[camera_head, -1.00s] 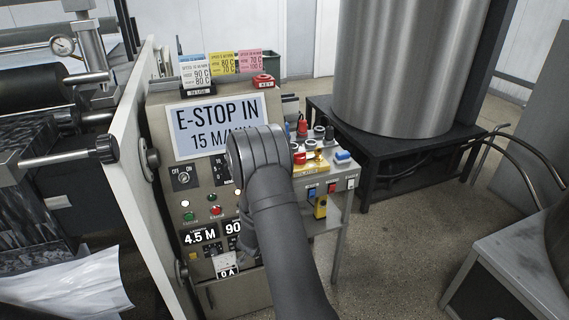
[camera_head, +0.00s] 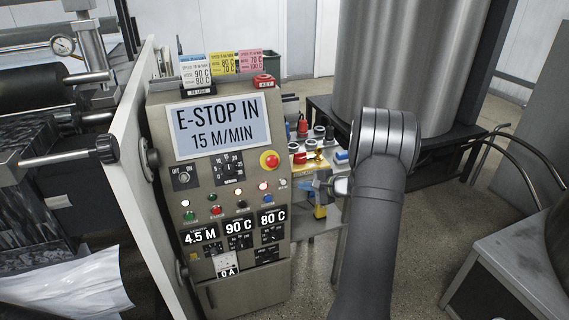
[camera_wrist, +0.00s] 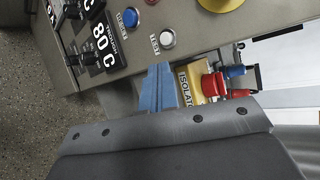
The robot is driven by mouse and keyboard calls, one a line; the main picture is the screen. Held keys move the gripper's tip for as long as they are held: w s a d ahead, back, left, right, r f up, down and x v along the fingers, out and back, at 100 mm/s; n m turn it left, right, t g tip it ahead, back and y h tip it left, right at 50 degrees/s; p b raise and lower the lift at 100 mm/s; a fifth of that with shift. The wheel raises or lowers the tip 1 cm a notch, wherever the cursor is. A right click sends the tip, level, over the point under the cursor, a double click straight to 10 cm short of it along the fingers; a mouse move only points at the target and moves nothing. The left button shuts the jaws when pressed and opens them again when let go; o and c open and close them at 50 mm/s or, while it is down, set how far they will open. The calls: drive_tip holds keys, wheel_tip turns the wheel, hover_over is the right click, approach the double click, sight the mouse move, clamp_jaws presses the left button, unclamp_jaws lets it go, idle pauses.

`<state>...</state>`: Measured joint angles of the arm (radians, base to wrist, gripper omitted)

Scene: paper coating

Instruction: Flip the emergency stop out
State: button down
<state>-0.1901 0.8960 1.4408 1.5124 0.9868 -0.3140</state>
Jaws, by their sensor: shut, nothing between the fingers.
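The emergency stop (camera_head: 269,160) is a red mushroom button on a yellow ring, at the right side of the grey control panel (camera_head: 225,187). The panel's screen (camera_head: 220,124) reads "E-STOP IN 15 M/MIN". In the wrist view only part of the stop's yellow ring (camera_wrist: 222,4) shows at the top edge. My gripper (camera_wrist: 158,72) is shut and empty, its blue fingers pointing at the panel's edge, below the white and blue buttons. In the head view the fingers are mostly hidden; my wrist is to the right of the panel, apart from the stop.
A side bench with red, blue and yellow fittings (camera_head: 320,155) stands just behind my gripper. A large metal drum (camera_head: 395,70) stands behind on a dark stand. Small knobs and buttons crowd the panel below the stop. Open floor (camera_head: 430,230) lies to the right.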

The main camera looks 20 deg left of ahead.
sight(271, 160)
wheel_tip(271, 160, up, 8)
drive_tip(key=d+g+y, duration=0.1)
drive_tip(key=y, duration=0.2)
drive_tip(key=shift+d+f+y, duration=0.15)
drive_tip(key=shift+d+y, duration=0.05)
drive_tip(key=shift+y, duration=0.1)
drive_tip(key=shift+w, duration=0.1)
drive_tip(key=w+a+f, duration=0.1)
drive_tip(key=a, duration=0.9)
drive_tip(key=shift+w+f, duration=0.15)
drive_tip(key=shift+f, duration=0.1)
drive_tip(key=shift+d, duration=0.1)
